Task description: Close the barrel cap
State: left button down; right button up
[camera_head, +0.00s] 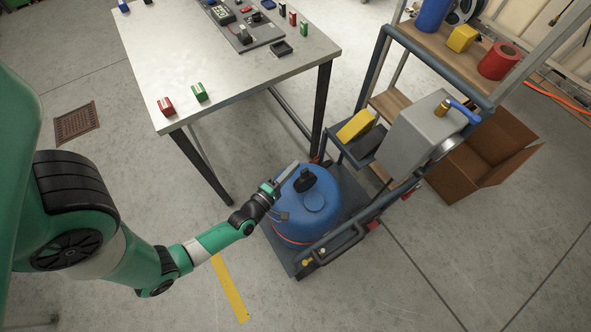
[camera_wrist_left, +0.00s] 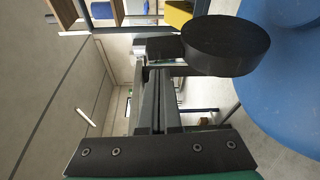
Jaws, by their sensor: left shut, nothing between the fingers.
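The blue barrel (camera_head: 318,208) stands on the cart's lower deck, with its domed top facing up. Its black cap (camera_head: 304,181) stands up from the top beside a round fitting and looks tilted open. My left gripper (camera_head: 287,174) is shut and empty, at the barrel's left side right beside the cap. In the left wrist view, the black disc of the cap (camera_wrist_left: 226,46) is close to the right of the shut fingers (camera_wrist_left: 152,62), and the blue barrel (camera_wrist_left: 290,85) fills the right side. I cannot tell whether the fingers touch the cap. My right gripper is not in view.
The cart (camera_head: 345,238) carries a grey box (camera_head: 410,140), a yellow item (camera_head: 356,126) and a red roll (camera_head: 499,61). A workbench (camera_head: 225,60) with small parts stands behind left. A cardboard box (camera_head: 480,160) is at the right. The front floor is mostly clear.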

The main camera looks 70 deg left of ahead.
pick_arm(q)
jog(key=shift+w+d+r+p, duration=0.1)
jog(key=shift+w+d+p, duration=0.1)
jog(key=shift+d, duration=0.25)
jog(key=shift+w+d+r+p, duration=0.1)
jog(key=shift+d+p, duration=0.05)
jog(key=shift+d, duration=0.25)
